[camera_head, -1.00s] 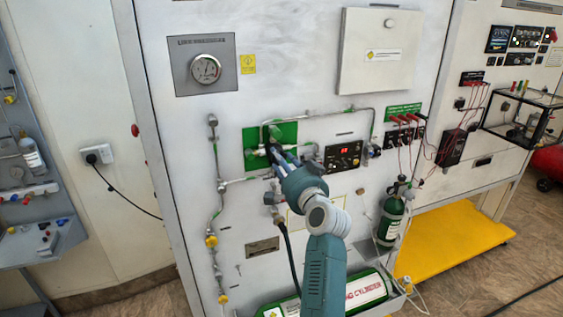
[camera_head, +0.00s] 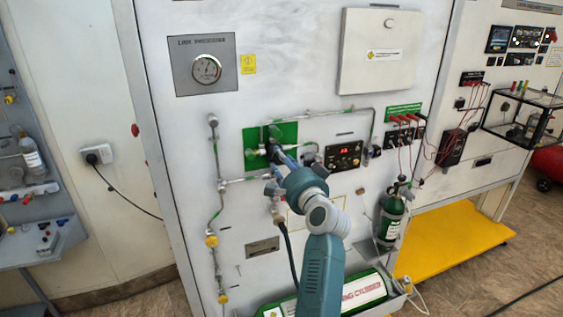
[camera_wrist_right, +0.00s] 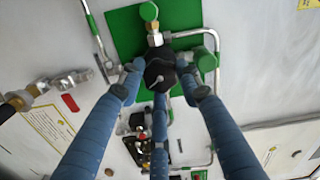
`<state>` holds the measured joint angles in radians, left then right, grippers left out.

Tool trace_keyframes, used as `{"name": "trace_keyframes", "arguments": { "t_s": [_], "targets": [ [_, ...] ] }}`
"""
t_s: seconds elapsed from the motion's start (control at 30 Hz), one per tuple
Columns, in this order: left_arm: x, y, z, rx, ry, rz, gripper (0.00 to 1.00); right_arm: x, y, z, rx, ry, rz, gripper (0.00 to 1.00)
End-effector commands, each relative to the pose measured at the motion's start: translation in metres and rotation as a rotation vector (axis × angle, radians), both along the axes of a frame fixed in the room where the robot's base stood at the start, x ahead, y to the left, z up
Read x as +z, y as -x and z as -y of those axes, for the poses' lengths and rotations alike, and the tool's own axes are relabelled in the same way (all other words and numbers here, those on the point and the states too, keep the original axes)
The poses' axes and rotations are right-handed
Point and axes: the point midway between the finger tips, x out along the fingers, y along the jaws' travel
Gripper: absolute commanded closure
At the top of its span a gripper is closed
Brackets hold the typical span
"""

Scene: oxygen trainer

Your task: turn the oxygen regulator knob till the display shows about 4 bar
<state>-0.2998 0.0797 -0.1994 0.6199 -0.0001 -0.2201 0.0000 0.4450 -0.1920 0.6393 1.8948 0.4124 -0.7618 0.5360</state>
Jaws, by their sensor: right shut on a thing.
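The regulator knob (camera_wrist_right: 160,74) is black and faceted, in front of the green plate (camera_wrist_right: 114,32) in the right wrist view. My right gripper (camera_wrist_right: 158,82) has its blue fingers closed around the knob. In the head view my right gripper (camera_head: 276,158) reaches up to the green plate (camera_head: 288,132) and hides most of the knob. The display (camera_head: 343,150) is a small red readout on a black panel just right of the gripper; its digits are too small to read surely. My left gripper is not in view.
A round gauge (camera_head: 206,69) is on the panel above left. Metal pipes (camera_head: 216,190) run beside and above the green plate. A green cylinder (camera_head: 391,218) stands lower right, and a yellow platform (camera_head: 455,238) is at the floor.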

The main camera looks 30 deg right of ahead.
Motion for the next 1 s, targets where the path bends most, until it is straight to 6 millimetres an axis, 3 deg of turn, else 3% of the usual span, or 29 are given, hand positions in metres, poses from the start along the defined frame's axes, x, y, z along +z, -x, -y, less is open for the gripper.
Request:
{"name": "trace_keyframes", "arguments": {
  "t_s": [0.03, 0.07, 0.17, 0.53, 1.0],
  "targets": [
    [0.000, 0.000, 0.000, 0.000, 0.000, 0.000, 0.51, 0.008, 0.001, 0.003, -0.009, 0.006, 0.016, 0.92],
    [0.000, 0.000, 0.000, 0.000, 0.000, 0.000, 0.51, 0.008, 0.001, 0.004, -0.009, 0.007, 0.015, 0.64],
    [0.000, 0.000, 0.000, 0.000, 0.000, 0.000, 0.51, 0.007, 0.001, 0.003, -0.009, 0.006, 0.014, 0.47],
    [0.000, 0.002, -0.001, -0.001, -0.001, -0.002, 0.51, 0.010, 0.000, 0.002, -0.005, 0.004, 0.008, 0.47],
    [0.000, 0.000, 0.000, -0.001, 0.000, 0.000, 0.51, 0.092, 0.001, 0.005, -0.008, 0.005, 0.013, 0.47]
  ]
}}
